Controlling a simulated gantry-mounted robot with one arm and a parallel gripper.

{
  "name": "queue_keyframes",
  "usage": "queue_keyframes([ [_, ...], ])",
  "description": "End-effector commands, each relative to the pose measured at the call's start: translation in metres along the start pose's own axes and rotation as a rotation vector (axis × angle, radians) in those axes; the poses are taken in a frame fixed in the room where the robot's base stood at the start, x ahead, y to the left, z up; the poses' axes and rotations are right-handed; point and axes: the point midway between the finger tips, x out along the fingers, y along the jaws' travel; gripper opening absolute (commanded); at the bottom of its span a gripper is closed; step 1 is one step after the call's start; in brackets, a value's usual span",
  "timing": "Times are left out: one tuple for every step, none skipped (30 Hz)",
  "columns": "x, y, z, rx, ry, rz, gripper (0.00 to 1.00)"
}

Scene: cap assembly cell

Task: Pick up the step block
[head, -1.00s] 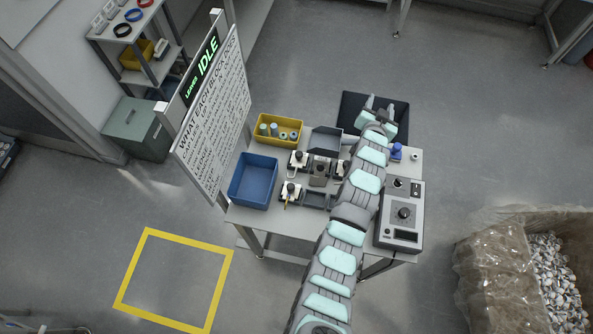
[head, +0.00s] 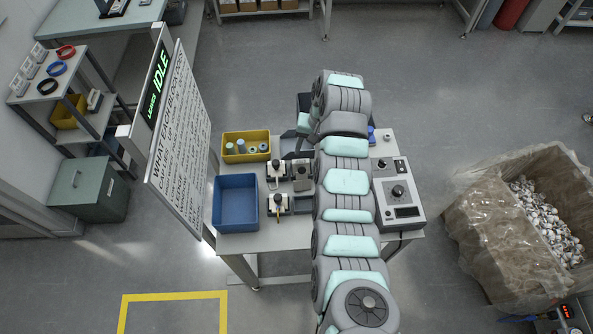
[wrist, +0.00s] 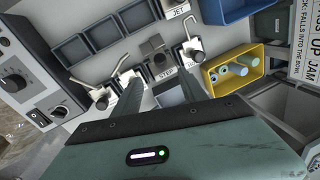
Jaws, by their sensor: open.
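In the head view the grey block (head: 301,177) sits between the fixtures, left of my arm. My gripper (wrist: 158,70) is open and empty, with its two dark fingers spread, and the block shows just beyond the fingertips. In the head view the gripper (head: 297,142) hangs at the table's back edge, partly hidden by my arm. I cannot tell its height above the block.
White clamp-like fixtures (wrist: 191,50) with bent levers flank the block closely. A yellow bin (head: 246,147) with cylinders and a blue bin (head: 236,203) stand left. Dark square trays (wrist: 104,32) and a control box (head: 398,190) lie on the other side. A sign board (head: 180,130) rises at left.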

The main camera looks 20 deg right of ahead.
Motion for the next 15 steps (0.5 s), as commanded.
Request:
queue_keyframes([
  [0.009,0.000,0.003,0.000,-0.008,0.000,0.50],
  [0.015,0.000,0.003,0.000,-0.010,0.000,0.50],
  [0.021,0.000,0.003,0.000,-0.009,0.000,0.50],
  [0.025,0.000,0.002,0.000,-0.006,0.000,0.50],
  [0.029,0.000,0.002,0.000,-0.005,0.000,0.50],
  [0.034,0.000,0.002,0.000,-0.005,0.000,0.50],
  [0.037,0.000,0.002,0.000,-0.005,0.000,0.50],
  [0.039,-0.001,0.002,-0.001,-0.005,-0.001,0.50],
  [0.041,-0.001,0.002,-0.001,-0.004,-0.001,0.50],
  [0.042,-0.001,0.002,-0.001,-0.003,-0.001,0.50],
  [0.043,-0.001,0.001,-0.001,-0.002,-0.001,0.50],
  [0.045,-0.001,0.001,-0.001,-0.002,-0.001,0.50],
  [0.047,-0.001,0.002,-0.001,-0.002,-0.001,0.50],
  [0.050,-0.001,0.002,-0.001,-0.003,-0.001,0.50],
  [0.054,-0.002,0.003,-0.001,-0.004,-0.001,0.50],
])
